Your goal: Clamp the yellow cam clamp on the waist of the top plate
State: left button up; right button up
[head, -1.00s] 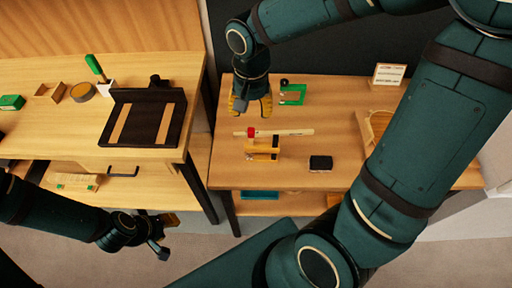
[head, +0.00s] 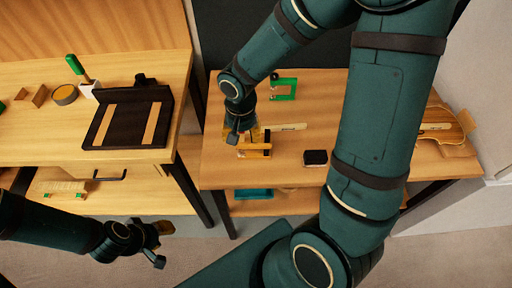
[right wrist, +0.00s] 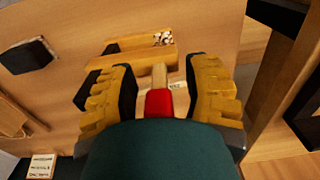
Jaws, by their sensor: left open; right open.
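The yellow cam clamp (head: 256,152) lies on the right-hand table, with its pale bar and red part also in view in the right wrist view (right wrist: 159,102). My right gripper (head: 247,135) is open over the clamp. In the right wrist view its two yellow fingers (right wrist: 162,92) stand on either side of the red part and bar; I cannot tell whether they touch. The violin top plate (head: 446,132) lies at the right of the same table, partly hidden behind my arm. My left gripper (head: 157,243) is open and empty, low at the left, away from the clamp.
A green clamp (head: 293,84) lies behind the yellow one. A black block (head: 315,158) lies to its right. The left-hand bench holds a black board (head: 128,124), a round tin (head: 65,95) and a green-handled tool (head: 76,66).

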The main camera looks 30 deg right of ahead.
jog(key=shift+f, duration=0.3)
jog(key=shift+c, duration=0.4)
grip_shut()
